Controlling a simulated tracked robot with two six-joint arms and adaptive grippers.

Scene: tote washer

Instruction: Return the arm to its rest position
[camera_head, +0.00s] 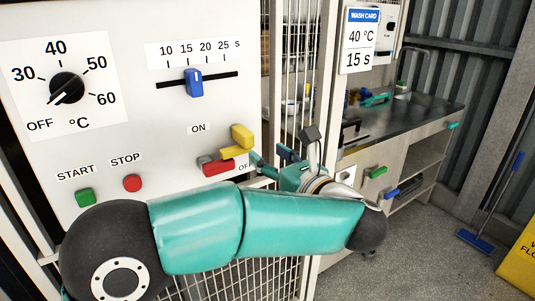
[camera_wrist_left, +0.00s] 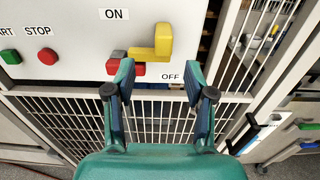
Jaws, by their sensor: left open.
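My left arm (camera_head: 300,222), teal with dark joints, reaches across the front of the white control panel (camera_head: 120,150). Its gripper (camera_head: 272,160) is near the panel's lower right edge, just right of the yellow switch handle (camera_head: 241,137). In the left wrist view the gripper (camera_wrist_left: 160,75) is open, with a clear gap between its fingers and nothing held. The yellow handle (camera_wrist_left: 163,40) on its red base (camera_wrist_left: 126,69) shows beyond the fingertips; I cannot tell for certain whether a finger touches it. My right gripper is in neither view.
The panel has a black dial (camera_head: 67,88) pointing toward OFF, a blue slider (camera_head: 194,83) near 15, and START (camera_head: 85,197) and STOP (camera_head: 132,183) buttons. White wire mesh (camera_wrist_left: 160,120) lies below. A sink counter (camera_head: 420,115) stands behind right, with open floor (camera_head: 425,260) before it.

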